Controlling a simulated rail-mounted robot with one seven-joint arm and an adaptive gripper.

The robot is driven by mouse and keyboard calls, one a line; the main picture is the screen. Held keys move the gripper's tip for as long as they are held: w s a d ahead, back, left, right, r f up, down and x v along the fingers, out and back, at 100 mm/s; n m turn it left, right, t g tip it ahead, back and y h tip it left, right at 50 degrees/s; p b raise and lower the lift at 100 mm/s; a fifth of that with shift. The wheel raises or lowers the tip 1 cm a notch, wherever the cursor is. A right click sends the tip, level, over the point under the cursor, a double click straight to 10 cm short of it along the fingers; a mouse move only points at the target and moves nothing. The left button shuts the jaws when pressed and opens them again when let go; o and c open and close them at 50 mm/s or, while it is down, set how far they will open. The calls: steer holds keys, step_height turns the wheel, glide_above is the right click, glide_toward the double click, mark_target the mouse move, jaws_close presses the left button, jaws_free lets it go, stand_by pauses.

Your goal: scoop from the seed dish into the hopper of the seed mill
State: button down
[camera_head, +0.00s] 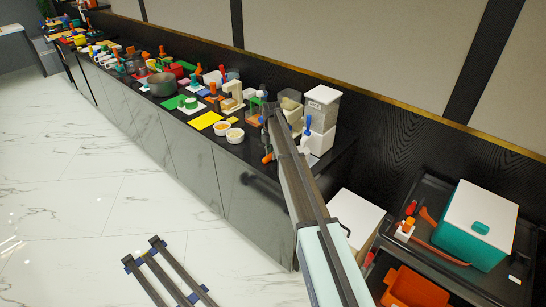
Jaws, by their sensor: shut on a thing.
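Two small white bowls stand near the counter's front edge: one with orange-yellow contents (222,127) and one with pale contents (235,135). I cannot tell for sure which is the seed dish. My gripper (267,146) is small and dark at the far end of my arm, just right of the bowls. It is shut on what looks like the scoop, an orange part (267,158) of which shows low by the counter edge. The scoop's bowl and any load cannot be made out. A white machine with a clear-sided top (321,107) stands to the right, possibly the seed mill. My arm hides part of this area.
A yellow mat (205,120), a grey pot (162,84) and many coloured items crowd the counter to the left. A dark cart at right holds a teal box with a white lid (480,225) and an orange bin (410,288).

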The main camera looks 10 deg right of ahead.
steer(key=shift+r+p, duration=0.95)
steer(key=shift+r, duration=1.5)
